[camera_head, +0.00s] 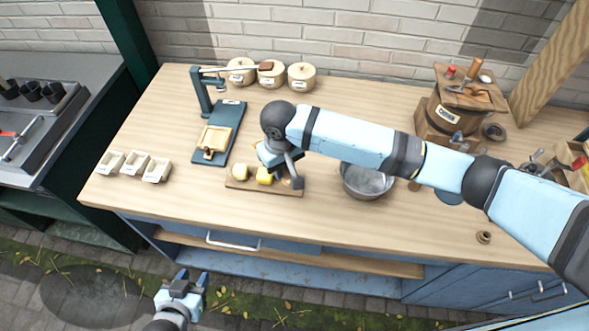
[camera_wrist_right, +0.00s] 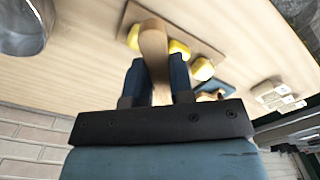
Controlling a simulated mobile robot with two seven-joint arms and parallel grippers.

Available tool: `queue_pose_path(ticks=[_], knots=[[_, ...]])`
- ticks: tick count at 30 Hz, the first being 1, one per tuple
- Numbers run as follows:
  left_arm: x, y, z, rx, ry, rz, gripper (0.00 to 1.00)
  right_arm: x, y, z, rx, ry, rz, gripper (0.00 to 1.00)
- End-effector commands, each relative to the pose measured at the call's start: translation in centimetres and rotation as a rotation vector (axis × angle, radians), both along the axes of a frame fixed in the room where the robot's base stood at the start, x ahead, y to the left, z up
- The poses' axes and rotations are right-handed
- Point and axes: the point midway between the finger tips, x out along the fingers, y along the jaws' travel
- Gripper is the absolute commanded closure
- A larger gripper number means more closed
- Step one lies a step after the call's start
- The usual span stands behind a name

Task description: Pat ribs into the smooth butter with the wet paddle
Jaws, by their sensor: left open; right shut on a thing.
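My right gripper (camera_head: 287,182) is over the right end of a small wooden board (camera_head: 238,184). In the right wrist view the gripper (camera_wrist_right: 157,66) is shut on a wooden paddle (camera_wrist_right: 152,38), which points toward the board (camera_wrist_right: 196,36). Yellow butter pieces lie on the board, one at the left (camera_head: 240,172) and one in the middle (camera_head: 264,178). The wrist view shows a piece beside the paddle (camera_wrist_right: 179,47), another partly behind it (camera_wrist_right: 133,38). I cannot tell whether the paddle touches butter, or see any ribs. My left gripper (camera_head: 187,286) is open and empty, in front of the table.
A metal bowl (camera_head: 368,182) stands right of the board, under my right arm. White dishes (camera_head: 133,163) stand left, lidded crocks (camera_head: 270,72) at the back, a churn (camera_head: 455,108) back right.

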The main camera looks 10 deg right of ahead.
Motion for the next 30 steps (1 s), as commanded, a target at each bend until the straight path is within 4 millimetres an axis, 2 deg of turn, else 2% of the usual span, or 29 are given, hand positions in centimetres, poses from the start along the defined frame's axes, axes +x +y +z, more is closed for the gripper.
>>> queue_pose_path(ticks=[6,14,24,30], knots=[[0.1,0.0,-0.7,0.005,0.002,-0.005,0.57,0.8,0.6,-1.0,-0.003,-0.005,0.074,1.00],[0.9,-0.3,-1.9,-0.002,-0.013,-0.010,0.57,0.8,0.6,-2.5,-0.003,-0.005,0.076,1.00],[0.7,-1.0,-5.8,-0.012,-0.007,-0.020,0.57,0.7,0.5,-5.6,-0.004,-0.005,0.076,1.00],[0.7,-0.9,-7.6,-0.010,-0.006,-0.019,0.57,0.8,0.5,-6.8,-0.004,-0.005,0.074,1.00]])
